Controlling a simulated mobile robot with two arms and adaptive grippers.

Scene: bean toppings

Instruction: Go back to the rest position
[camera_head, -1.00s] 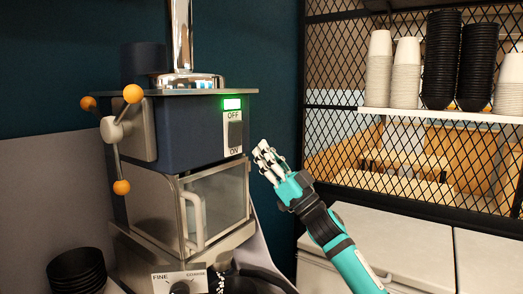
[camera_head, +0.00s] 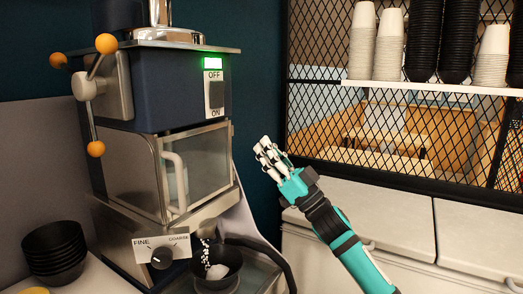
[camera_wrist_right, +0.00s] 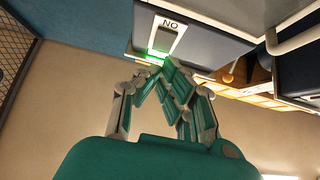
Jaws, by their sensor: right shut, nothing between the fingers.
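My right gripper (camera_head: 268,157) is raised in the air, to the right of the blue machine (camera_head: 155,85), apart from it. Its fingers are shut with nothing between them; the closed fingers also show in the right wrist view (camera_wrist_right: 158,75). The machine's ON/OFF switch (camera_head: 215,95) is on its front, with a green light (camera_head: 212,63) lit above it. The switch panel also shows in the right wrist view (camera_wrist_right: 162,38), beyond the fingertips. My left gripper is in neither view.
A stack of black bowls (camera_head: 54,252) stands left of the machine. Pale cabinets (camera_head: 400,228) and a shelf (camera_head: 420,86) of stacked cups lie right. The gripper has clear air around it.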

